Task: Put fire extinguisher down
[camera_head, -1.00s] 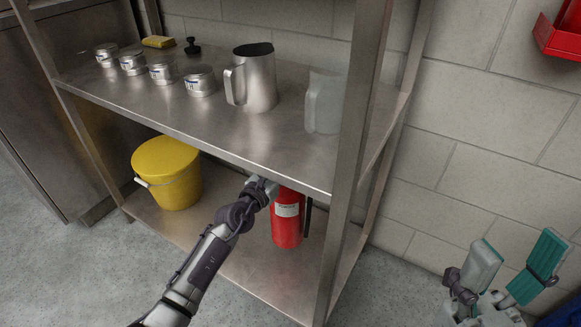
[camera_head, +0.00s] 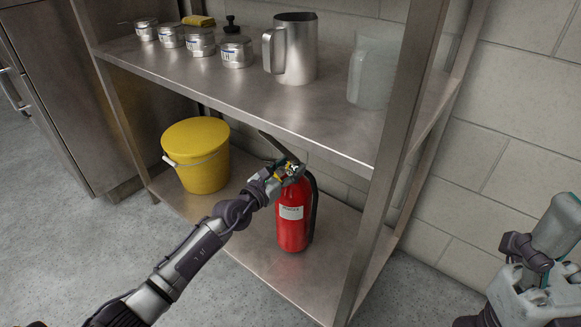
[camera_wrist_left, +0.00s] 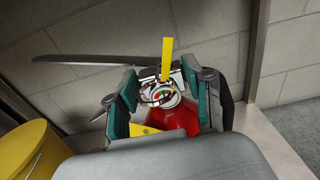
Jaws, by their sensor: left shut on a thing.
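A red fire extinguisher (camera_head: 292,226) with a white label stands upright at, or just above, the lower shelf (camera_head: 262,262); I cannot tell whether its base touches. My left gripper (camera_head: 287,172) is shut on its top, around the valve and handle. In the left wrist view, the two teal-padded fingers (camera_wrist_left: 163,100) lie on either side of the valve and gauge (camera_wrist_left: 160,94), with the red body (camera_wrist_left: 180,122) below. My right gripper (camera_head: 556,240) is partly in view at the lower right, away from the shelf; its fingertips are cut off or hidden.
A yellow bucket (camera_head: 203,165) stands left of the extinguisher on the lower shelf. The upper shelf (camera_head: 215,82) holds several tins, a metal jug (camera_head: 296,50) and a translucent jug (camera_head: 373,75). A metal post (camera_head: 392,160) stands to the right.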

